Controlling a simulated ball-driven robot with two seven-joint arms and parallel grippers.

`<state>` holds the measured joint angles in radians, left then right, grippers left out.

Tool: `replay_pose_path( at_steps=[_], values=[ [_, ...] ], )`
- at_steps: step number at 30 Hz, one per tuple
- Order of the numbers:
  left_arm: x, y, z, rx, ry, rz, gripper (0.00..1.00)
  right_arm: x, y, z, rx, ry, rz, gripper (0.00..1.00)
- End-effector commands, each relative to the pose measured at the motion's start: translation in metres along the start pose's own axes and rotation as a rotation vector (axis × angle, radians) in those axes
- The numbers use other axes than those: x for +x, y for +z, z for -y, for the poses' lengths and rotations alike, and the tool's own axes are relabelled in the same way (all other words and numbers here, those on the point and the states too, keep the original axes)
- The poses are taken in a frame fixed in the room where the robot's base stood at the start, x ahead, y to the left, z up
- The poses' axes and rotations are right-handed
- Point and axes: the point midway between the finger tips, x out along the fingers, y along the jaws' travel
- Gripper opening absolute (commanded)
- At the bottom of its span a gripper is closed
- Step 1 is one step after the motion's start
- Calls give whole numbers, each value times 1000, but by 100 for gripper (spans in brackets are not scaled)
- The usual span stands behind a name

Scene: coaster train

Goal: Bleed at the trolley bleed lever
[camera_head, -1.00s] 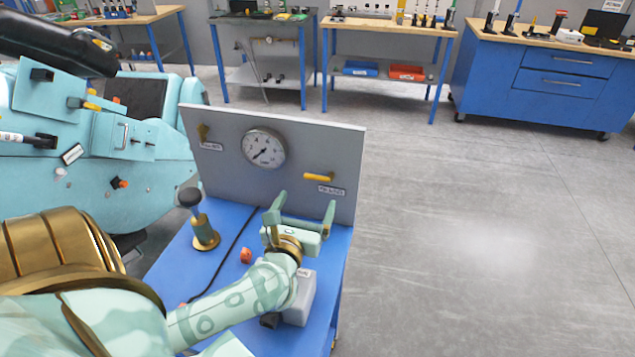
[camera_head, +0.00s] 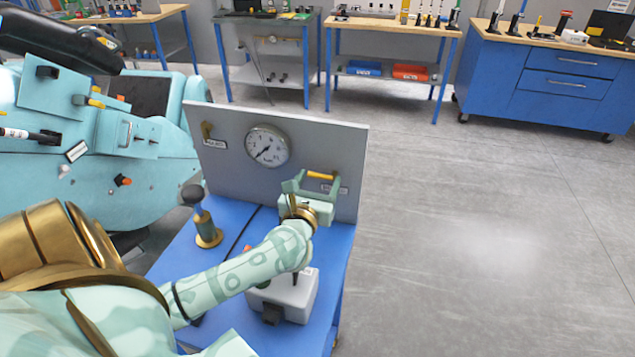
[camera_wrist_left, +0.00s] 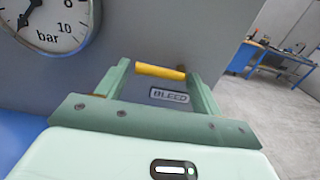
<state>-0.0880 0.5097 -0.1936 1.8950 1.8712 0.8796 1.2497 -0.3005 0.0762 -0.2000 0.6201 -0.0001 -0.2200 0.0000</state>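The bleed lever (camera_head: 320,176) is a short yellow bar on the grey upright panel (camera_head: 222,172), lying level. It also shows in the left wrist view (camera_wrist_left: 160,71), with a "BLEED" label (camera_wrist_left: 169,96) just below it. My left gripper (camera_head: 313,180) is open, its two pale green fingers spread to either side of the lever in the picture. In the left wrist view the lever appears between the fingertips (camera_wrist_left: 158,70); I cannot tell whether they touch it. The round pressure gauge (camera_head: 267,146) sits left of the lever. My right gripper is not in view.
A black-knobbed brass lever (camera_head: 205,220) stands on the blue trolley top (camera_head: 232,325) to the left. A grey-white box (camera_head: 290,296) is below my left forearm. Open floor (camera_head: 480,230) lies right.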

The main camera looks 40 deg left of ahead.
Motion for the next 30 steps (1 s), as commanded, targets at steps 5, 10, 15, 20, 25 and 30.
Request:
replay_pose_path(
  at_steps=[5,10,15,20,25,30],
  values=[
    [0,0,0,0,1,0,44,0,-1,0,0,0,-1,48],
    [0,2,0,18,1,0,44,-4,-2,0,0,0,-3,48],
    [0,6,0,82,1,-1,44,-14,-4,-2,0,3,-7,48],
    [0,11,0,191,2,-1,44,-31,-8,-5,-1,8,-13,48],
    [-1,16,2,344,0,-2,44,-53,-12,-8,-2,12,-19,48],
    [-1,20,4,507,1,-2,44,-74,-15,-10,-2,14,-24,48]
  ],
)
